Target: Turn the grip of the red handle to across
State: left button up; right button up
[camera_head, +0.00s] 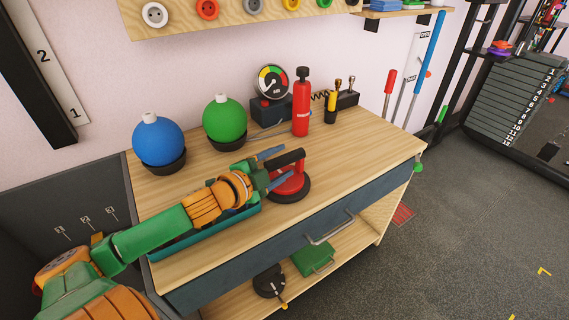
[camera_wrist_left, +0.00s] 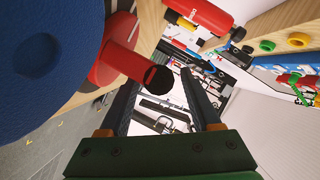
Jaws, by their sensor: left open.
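The red handle (camera_head: 293,186) stands on a round black base on the wooden bench top. Its black grip (camera_head: 285,160) is a short bar at the top. In the head view my left gripper (camera_head: 276,167) is open, with blue-grey fingers above and below the grip's left part; contact cannot be told. In the left wrist view the fingers of my gripper (camera_wrist_left: 160,104) are spread. A red post with a dark end (camera_wrist_left: 122,58), which seems part of the handle, reaches toward the space between them. A large dark blue round shape fills the left; I cannot tell what it is.
A blue ball (camera_head: 157,139) and green ball (camera_head: 225,119) sit in dark cups at the back. A gauge (camera_head: 272,81), red extinguisher (camera_head: 301,106) and tool holder (camera_head: 348,99) stand behind the handle. A teal tray (camera_head: 243,219) lies under my arm. The bench's right end is clear.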

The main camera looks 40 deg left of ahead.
pick_arm(q)
jog(key=shift+w+f, duration=0.1)
jog(key=shift+w, duration=0.55)
jog(key=shift+w+d, duration=0.1)
jog(key=shift+w, duration=0.15)
pick_arm(e)
jog(key=shift+w+a, duration=0.25)
jog(key=shift+w, duration=0.4)
pick_arm(q)
grip_shut()
pick_arm(e)
jog(key=shift+s+a, duration=0.1)
jog(key=shift+s, duration=0.1)
